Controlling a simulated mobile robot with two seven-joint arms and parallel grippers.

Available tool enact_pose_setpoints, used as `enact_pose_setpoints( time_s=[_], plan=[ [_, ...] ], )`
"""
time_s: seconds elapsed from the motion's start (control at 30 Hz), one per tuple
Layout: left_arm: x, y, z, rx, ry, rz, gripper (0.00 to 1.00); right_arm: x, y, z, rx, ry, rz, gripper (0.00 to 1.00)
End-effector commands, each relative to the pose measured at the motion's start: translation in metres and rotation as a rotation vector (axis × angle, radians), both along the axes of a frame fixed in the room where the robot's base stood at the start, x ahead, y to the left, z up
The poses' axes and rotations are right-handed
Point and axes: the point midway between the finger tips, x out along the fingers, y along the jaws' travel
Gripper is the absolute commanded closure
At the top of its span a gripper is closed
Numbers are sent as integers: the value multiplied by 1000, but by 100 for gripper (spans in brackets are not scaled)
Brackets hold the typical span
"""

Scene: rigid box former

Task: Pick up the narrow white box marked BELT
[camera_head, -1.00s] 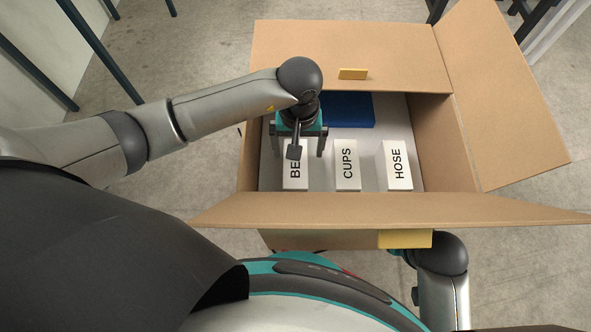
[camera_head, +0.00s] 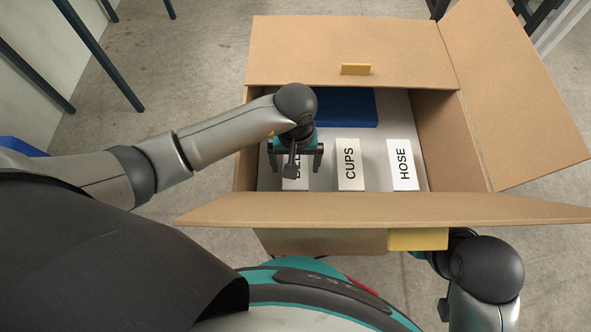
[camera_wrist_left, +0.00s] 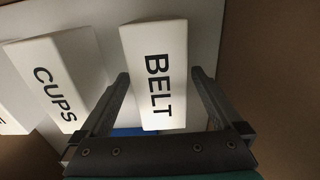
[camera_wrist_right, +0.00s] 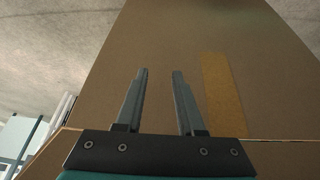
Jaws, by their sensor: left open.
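The narrow white BELT box (camera_head: 295,185) stands at the left inside the cardboard carton, its label mostly hidden by my left gripper in the head view. My left gripper (camera_head: 295,170) points down over it and is open. In the left wrist view, the BELT box (camera_wrist_left: 155,95) lies between the two spread fingers of the left gripper (camera_wrist_left: 160,75), with no clear contact on either side. My right gripper (camera_wrist_right: 160,73) has its fingers apart with nothing between them, facing the carton's outer cardboard; the carton hides it in the head view.
The open carton (camera_head: 350,210) has raised flaps and walls around the boxes. White boxes marked CUPS (camera_head: 349,165) and HOSE (camera_head: 402,165) stand to the right, with gaps between. A blue item (camera_head: 347,108) lies at the back. Yellow strips (camera_head: 417,240) mark the carton.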

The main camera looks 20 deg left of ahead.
Motion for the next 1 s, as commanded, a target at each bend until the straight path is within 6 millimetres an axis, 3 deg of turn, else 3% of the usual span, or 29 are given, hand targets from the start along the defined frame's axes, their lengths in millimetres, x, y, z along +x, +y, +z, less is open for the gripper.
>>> enact_pose_setpoints(
  time_s=[0.27,1.0],
  plan=[
    [0,0,-1,-1,0,0,0,0,0,2,1,-3,0,62],
    [0,0,-1,-1,0,1,83,0,0,2,0,-3,0,62]
  ],
)
